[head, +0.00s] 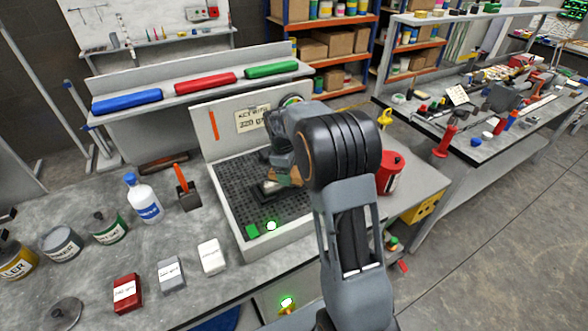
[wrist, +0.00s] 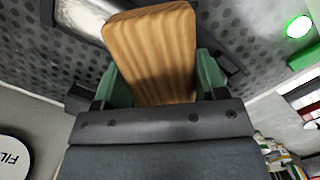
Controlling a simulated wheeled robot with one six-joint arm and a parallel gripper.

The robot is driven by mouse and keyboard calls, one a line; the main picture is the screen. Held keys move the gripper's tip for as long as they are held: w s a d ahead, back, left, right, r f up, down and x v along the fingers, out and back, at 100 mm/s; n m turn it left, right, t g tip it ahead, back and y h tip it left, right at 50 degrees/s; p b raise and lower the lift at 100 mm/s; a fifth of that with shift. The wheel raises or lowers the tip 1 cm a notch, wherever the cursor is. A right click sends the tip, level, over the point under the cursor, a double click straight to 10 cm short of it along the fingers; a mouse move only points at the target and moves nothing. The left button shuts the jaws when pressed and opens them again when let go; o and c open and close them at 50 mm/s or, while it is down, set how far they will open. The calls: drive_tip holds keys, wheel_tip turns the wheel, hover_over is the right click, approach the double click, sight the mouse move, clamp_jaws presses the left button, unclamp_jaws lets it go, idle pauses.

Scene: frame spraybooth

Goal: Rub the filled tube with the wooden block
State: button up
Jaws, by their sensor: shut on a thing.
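My gripper (wrist: 163,85) is shut on the wooden block (wrist: 152,45), with a green pad on each side of it. In the head view the block (head: 285,180) shows small and brown below my wrist, inside the spray booth. A pale, shiny metal piece, probably the filled tube (head: 270,187), lies on a dark holder on the booth's perforated floor, just left of the block. It also shows partly behind the block in the wrist view (wrist: 88,16). I cannot tell whether block and tube touch. My arm hides part of the booth.
The booth (head: 213,185) has a raised wall and a sign (head: 252,119). A green-lit button (head: 271,226) is at its front. Left of it stand a white bottle (head: 144,198), several cans and red, grey and white boxes (head: 211,256). A red can (head: 390,176) stands right of my arm.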

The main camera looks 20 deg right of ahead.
drive_tip(key=shift+a+r, duration=0.15)
drive_tip(key=shift+a, duration=0.6)
wheel_tip(320, 180, up, 8)
drive_tip(key=p, duration=0.6)
drive_tip(key=shift+d, duration=0.1)
